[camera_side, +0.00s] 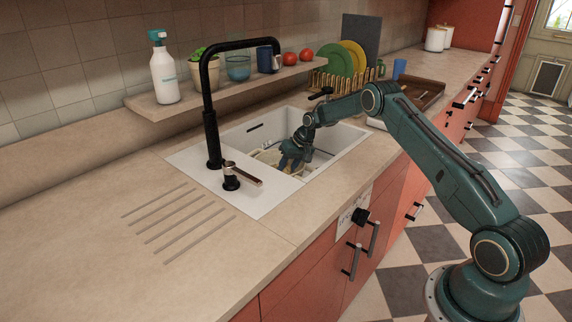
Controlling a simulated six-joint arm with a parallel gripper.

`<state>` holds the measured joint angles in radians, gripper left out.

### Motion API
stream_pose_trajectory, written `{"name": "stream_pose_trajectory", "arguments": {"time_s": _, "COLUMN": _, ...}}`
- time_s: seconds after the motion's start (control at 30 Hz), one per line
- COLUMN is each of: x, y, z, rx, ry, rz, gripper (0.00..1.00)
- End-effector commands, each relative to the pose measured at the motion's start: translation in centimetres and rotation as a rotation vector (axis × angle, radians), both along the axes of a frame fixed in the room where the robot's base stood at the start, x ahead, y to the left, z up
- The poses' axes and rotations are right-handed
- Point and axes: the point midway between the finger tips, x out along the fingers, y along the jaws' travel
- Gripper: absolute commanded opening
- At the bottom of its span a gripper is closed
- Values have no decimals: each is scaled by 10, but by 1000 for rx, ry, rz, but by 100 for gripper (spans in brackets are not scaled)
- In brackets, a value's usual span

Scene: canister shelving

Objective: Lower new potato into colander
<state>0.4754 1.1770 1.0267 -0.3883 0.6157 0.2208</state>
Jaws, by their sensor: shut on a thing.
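My gripper (291,163) points down inside the white sink (345,141), low over its basin. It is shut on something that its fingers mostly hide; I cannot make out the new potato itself. A pale cream, rounded shape, likely the colander (266,156), shows in the basin just left of my gripper. Its far side and inside are mostly hidden by the gripper and the sink's near rim. I cannot tell whether the gripper touches it.
A tall black tap (209,110) and its lever (231,178) stand left of the basin. A shelf (142,103) behind holds a spray bottle (163,70), a plant and two tomatoes. A dish rack (335,82) stands behind right. The left counter (90,235) is clear.

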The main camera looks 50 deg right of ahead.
Motion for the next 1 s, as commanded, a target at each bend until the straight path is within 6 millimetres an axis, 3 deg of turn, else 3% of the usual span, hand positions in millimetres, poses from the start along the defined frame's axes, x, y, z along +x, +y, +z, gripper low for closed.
{"name": "stream_pose_trajectory", "arguments": {"time_s": 1.0, "x": 0, "y": 0, "z": -11, "rx": 0, "ry": -1, "rz": 0, "gripper": 11}}
